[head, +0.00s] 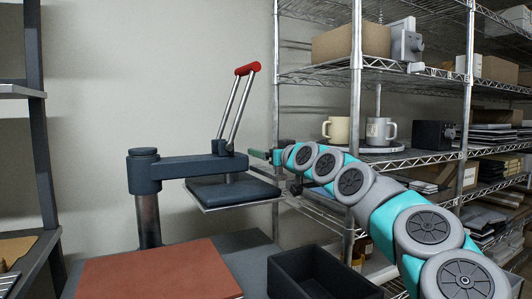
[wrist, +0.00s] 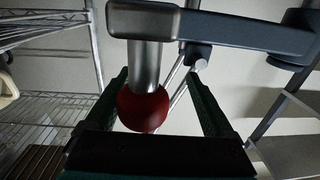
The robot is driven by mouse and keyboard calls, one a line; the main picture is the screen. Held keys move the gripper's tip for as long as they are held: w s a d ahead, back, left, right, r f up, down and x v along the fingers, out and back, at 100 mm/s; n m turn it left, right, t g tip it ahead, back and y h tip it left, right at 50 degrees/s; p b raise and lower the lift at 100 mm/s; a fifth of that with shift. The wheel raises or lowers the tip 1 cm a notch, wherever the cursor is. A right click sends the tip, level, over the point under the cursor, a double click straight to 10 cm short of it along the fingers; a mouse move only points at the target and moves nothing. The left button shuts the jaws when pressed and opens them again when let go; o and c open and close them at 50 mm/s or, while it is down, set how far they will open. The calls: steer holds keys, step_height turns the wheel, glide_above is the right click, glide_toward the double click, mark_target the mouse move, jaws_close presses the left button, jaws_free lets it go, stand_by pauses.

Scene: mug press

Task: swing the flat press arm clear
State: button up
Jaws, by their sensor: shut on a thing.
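The press stands at left in the head view, with a dark blue-grey swing arm (head: 190,167) reaching right from its post (head: 148,218). A flat dark platen (head: 232,191) hangs under the arm, and a red-topped lever (head: 247,69) rises from it. My gripper (head: 262,154) is at the arm's right end. In the wrist view, a round red knob (wrist: 142,109) on a short metal stem (wrist: 145,66) sits between my gripper's fingers (wrist: 160,85). My gripper is shut on this knob. The knob is hidden in the head view. The arm's end (wrist: 142,19) is close beyond the fingers.
A reddish-brown board (head: 155,270) lies on the table in front of the press. An empty black bin (head: 320,277) stands to its right. A wire shelf (head: 385,158) with mugs (head: 380,131) and boxes (head: 350,42) stands behind my arm. A dark rack (head: 42,130) stands at far left.

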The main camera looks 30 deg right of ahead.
steer(key=shift+s+d, duration=0.1)
stand_by(0.3)
steer(key=shift+s+f, duration=0.1)
steer(key=shift+s, duration=0.15)
steer(key=s+b, duration=0.1)
steer(key=s, duration=0.6)
steer(key=shift+b, duration=0.4)
steer(key=shift+s, duration=0.2)
